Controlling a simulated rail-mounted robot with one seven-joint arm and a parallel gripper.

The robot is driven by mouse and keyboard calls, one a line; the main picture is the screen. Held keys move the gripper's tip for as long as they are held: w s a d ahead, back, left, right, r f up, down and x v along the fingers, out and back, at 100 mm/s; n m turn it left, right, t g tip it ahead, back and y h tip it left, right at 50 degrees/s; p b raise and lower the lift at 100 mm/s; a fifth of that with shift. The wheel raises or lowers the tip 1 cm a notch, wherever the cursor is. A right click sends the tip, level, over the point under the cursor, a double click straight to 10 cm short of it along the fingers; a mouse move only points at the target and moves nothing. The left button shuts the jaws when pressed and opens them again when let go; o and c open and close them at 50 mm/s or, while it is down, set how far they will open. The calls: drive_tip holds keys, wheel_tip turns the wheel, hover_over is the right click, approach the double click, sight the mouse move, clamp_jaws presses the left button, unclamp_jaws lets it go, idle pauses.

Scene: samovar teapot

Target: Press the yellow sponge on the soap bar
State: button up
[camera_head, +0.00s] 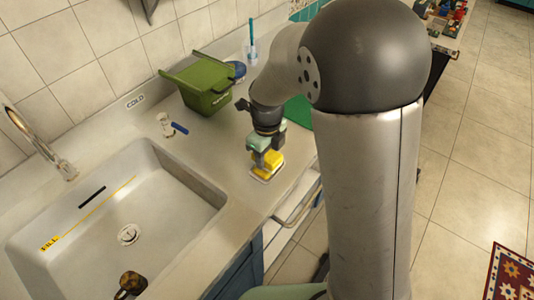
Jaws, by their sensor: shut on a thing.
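The yellow sponge (270,159) is between the fingers of my gripper (262,161), low over the counter to the right of the sink. My gripper points down and is shut on the sponge. Under the sponge is a pale flat dish (257,180) with something yellow on its near part. I cannot tell the soap bar apart from the sponge or the dish at this size. I also cannot tell whether the sponge touches what lies below it.
The white sink (175,215) with its tap (62,168) is at the left. A green bin (203,87) stands behind my gripper by the wall. The counter's front edge is close to the dish.

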drive_tip(key=shift+r+p, duration=2.3)
drive_tip(key=shift+r, duration=0.7)
drive_tip(key=shift+w, duration=0.1)
